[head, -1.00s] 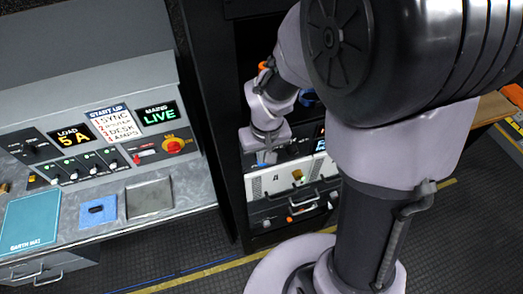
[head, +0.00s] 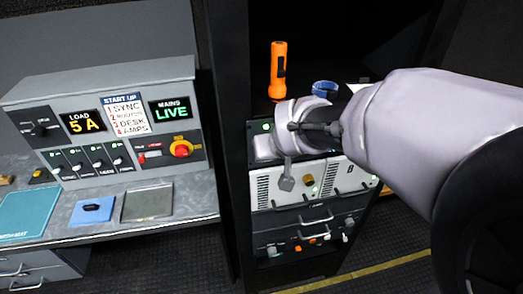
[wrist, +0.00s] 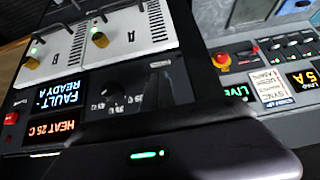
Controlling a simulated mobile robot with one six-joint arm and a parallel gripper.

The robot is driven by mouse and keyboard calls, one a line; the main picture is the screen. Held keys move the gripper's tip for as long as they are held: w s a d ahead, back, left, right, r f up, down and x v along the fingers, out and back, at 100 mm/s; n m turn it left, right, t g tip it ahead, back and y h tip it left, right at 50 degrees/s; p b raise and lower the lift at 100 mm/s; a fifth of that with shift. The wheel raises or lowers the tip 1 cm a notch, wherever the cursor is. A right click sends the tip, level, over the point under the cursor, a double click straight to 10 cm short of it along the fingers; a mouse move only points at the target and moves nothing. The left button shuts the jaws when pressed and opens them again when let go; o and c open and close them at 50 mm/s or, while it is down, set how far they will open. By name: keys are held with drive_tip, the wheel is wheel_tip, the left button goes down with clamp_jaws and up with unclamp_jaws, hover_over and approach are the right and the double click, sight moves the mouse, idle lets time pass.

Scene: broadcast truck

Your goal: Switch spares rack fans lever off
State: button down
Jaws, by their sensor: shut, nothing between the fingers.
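The black equipment rack (head: 262,218) stands right of the desk. It holds white modules (head: 262,188) with a yellow knob (head: 309,180). In the wrist view, two yellow knobs (wrist: 99,39) sit on white fronts beside green lights. A dark control panel (wrist: 150,88) there has a dial with small markings. No fans label is readable, so I cannot tell which control is the fans lever. My gripper (head: 287,184) is shut and empty, pointing down before the white modules; contact is unclear. My arm hides part of the rack's upper front.
An orange torch (head: 278,72) and a blue roll (head: 325,88) stand on the rack. Left is a desk console with a red knob (head: 181,149), several switches and a MAINS LIVE display (head: 171,111). The wrist view shows FAULT (wrist: 62,97) and HEAT (wrist: 53,132) displays.

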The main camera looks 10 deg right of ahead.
drive_tip(key=shift+w+r+p, duration=0.35)
drive_tip(key=shift+r+p, duration=0.45)
drive_tip(key=shift+p, duration=0.25)
